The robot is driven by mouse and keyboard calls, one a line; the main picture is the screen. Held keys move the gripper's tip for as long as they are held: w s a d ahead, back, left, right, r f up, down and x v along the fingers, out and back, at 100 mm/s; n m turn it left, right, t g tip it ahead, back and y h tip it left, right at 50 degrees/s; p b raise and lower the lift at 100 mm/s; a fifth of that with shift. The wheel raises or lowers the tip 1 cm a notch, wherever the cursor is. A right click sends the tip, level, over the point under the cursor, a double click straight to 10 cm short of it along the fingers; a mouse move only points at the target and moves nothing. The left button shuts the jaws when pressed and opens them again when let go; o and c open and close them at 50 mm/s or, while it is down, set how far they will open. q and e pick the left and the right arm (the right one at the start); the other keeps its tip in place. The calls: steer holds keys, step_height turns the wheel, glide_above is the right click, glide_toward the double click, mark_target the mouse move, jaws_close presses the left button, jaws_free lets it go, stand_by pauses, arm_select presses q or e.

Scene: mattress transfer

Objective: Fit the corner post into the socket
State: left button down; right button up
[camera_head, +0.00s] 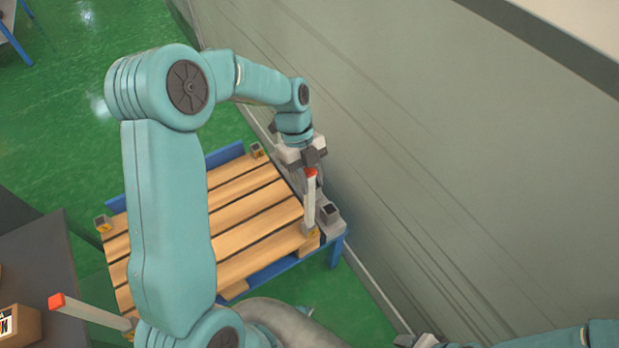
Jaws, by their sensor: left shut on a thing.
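The corner post (309,205) is pale with a red top. It stands about upright at the right corner of the slatted wooden pallet (245,208). My left gripper (311,168) is shut on it near the red top. The foot of the post is at the corner socket (312,234); I cannot tell whether it is inside or just above it. A second red-tipped post (95,313) shows at lower left, its foot partly hidden by my arm. Only a grey end part of my right arm (425,341) shows at the bottom edge, its jaws unclear.
Two other small corner sockets show, one at the back (257,150) and one at left (103,223). The pallet lies on a blue frame (339,247). A grey wall (430,150) stands close on the right. A dark table (40,262) with a cardboard box (24,327) is at left.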

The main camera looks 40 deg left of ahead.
arm_select(q)
steer(key=shift+s, duration=0.1)
steer(key=shift+f, duration=0.15)
steer(key=c, duration=0.8)
jaws_free()
steer(key=shift+r, duration=0.2)
steer(key=shift+a+r, duration=0.1)
steer(key=shift+r, duration=0.15)
steer(key=v, duration=1.1)
steer(key=shift+a+r+p, duration=0.1)
steer(key=shift+r+p, duration=0.15)
steer(key=shift+p, duration=0.15)
